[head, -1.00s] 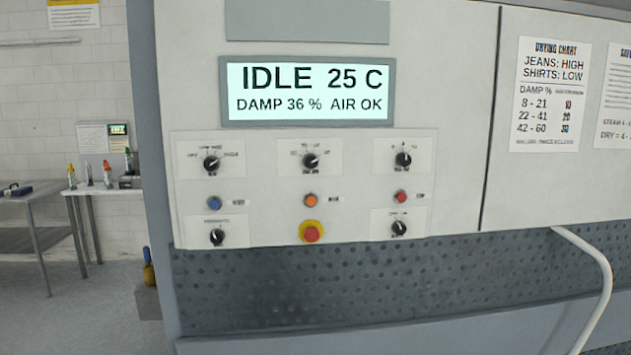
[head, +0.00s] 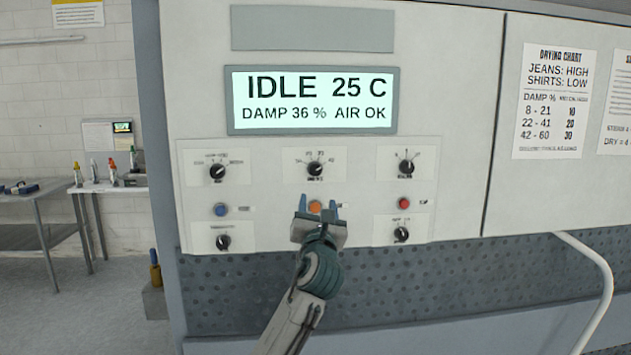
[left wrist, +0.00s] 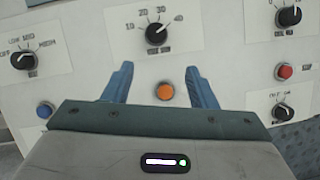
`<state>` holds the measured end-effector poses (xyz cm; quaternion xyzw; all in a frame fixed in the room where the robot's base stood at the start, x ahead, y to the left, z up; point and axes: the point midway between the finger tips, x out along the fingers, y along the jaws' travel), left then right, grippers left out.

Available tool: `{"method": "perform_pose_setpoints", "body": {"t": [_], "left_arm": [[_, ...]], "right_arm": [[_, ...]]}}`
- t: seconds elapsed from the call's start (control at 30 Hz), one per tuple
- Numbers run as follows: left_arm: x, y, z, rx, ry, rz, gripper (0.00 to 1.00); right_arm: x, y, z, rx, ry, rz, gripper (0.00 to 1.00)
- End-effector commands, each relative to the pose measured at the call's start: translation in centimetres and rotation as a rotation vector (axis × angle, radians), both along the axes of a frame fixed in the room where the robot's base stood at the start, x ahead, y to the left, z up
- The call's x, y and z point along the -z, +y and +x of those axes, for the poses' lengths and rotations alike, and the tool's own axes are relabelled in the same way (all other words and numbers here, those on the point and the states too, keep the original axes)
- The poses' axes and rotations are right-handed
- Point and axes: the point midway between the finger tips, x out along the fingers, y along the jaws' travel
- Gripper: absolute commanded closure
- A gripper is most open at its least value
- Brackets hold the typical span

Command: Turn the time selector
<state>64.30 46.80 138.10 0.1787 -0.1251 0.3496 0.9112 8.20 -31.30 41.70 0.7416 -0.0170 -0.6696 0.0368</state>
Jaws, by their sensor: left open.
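The dial marked 10, 20, 30 and 40 (head: 315,168), a black knob with a white pointer, is at the top middle of the control panel. It also shows in the left wrist view (left wrist: 157,33), its pointer turned up and right, toward the 40. My left gripper (head: 319,205) is open and empty, with blue fingers. It is in front of the panel below this dial, apart from it. In the left wrist view its fingers (left wrist: 160,70) stand either side of the orange button (left wrist: 166,91).
Other knobs sit close by: top left (head: 217,172), top right (head: 406,167), lower left (head: 223,242) and lower right (head: 401,234). A blue button (head: 221,210) and a red button (head: 404,203) flank the orange one. The display (head: 314,100) reads IDLE, 25 C, DAMP 36 %.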

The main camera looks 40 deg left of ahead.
Motion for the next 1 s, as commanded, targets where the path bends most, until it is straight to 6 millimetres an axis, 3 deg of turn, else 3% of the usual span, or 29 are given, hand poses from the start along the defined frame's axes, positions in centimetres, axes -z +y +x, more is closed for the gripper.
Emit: {"method": "perform_pose_setpoints", "body": {"t": [0.17, 0.57, 0.8, 1.0], "left_arm": [[-1.7, 0.5, -0.1, -0.023, 0.001, 0.034, 0.48], [-4.5, 4.8, 5.1, -0.022, 0.001, 0.032, 0.48], [-5.1, 6.2, 6.9, -0.020, 0.000, 0.030, 0.48], [-5.1, 6.4, 7.1, -0.018, -0.001, 0.031, 0.48]], "right_arm": [[-0.5, -0.1, 0.0, -0.001, 0.000, -0.002, 1.00], [-3.4, -0.1, -0.1, 0.000, 0.001, -0.001, 1.00], [-4.1, 0.3, -0.1, 0.001, 0.001, 0.003, 1.00], [-4.1, 0.5, -0.1, 0.002, 0.001, 0.005, 1.00]]}}
